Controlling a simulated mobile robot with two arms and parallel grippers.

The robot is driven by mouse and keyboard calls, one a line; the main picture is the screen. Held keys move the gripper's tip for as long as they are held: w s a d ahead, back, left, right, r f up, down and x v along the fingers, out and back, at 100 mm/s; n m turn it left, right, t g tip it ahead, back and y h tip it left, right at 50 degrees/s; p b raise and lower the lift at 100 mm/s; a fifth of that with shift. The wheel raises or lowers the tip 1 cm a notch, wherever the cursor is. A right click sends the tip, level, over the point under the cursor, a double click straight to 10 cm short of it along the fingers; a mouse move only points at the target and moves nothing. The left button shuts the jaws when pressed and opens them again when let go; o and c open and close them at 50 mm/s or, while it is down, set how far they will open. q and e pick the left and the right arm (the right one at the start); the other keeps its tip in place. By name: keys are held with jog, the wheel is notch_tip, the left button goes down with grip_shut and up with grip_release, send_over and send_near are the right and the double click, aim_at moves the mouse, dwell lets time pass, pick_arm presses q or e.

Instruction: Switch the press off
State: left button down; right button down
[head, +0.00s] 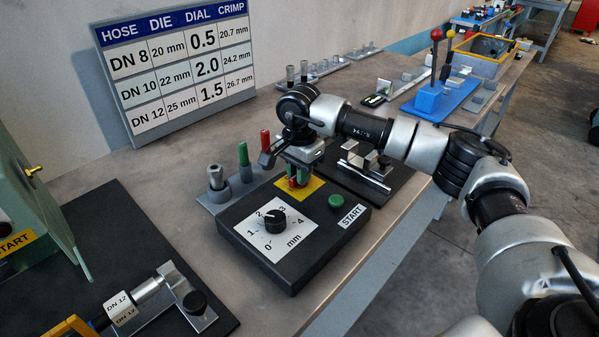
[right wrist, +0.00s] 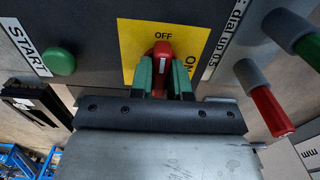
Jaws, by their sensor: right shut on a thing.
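The black control box (head: 325,222) stands on the bench, with a dial (head: 274,220) on a white scale and a green START button (head: 335,201). A yellow plate (head: 314,187) at its back bears a red switch knob, which shows in the right wrist view (right wrist: 162,50). There the plate reads OFF above the knob and ON to its right. The knob stands upright in the picture, its end toward OFF. My right gripper (head: 298,180) is shut on the red knob, its green fingertips on either side. My left gripper is not in view.
Red and green handled tools (head: 244,158) stand in a grey holder beside the box. A settings board (head: 178,65) leans at the back. A green machine (head: 30,205) stands at left, near a DN 12 fitting (head: 122,308). A blue stand (head: 437,100) is farther right.

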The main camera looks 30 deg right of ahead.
jog(key=shift+r, duration=0.1)
jog(key=c, duration=1.1)
grip_release()
notch_tip(320, 180, up, 11)
jog(key=shift+f+b, duration=0.15)
jog(key=shift+b, duration=0.4)
